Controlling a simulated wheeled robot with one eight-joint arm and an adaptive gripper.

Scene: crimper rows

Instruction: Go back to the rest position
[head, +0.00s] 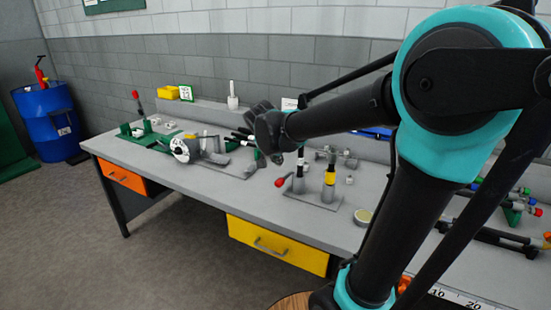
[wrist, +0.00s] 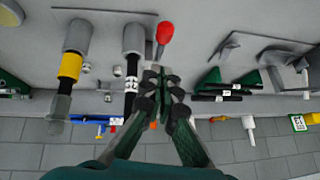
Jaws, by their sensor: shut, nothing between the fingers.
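My gripper (wrist: 160,75) is shut and empty, its dark green fingers together in the wrist view. In the head view my gripper (head: 262,165) hangs over the middle of the grey workbench (head: 225,187). A red-knobbed lever (wrist: 164,36) lies just beyond the fingertips in the wrist view. It also shows in the head view (head: 282,180), low on a crimper stand to the right of my gripper. A yellow-banded post (head: 329,178) stands on the same plate. Whether the fingers touch anything is hard to tell, but they appear apart from the bench parts.
A white round machine (head: 186,149) and a green fixture (head: 140,132) stand on the bench's left part. Several coloured-tipped tubes (head: 515,205) lie at the right. Below are an orange drawer (head: 122,179) and a yellow drawer (head: 275,245). A blue barrel (head: 47,120) stands beyond the bench; the floor in front is clear.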

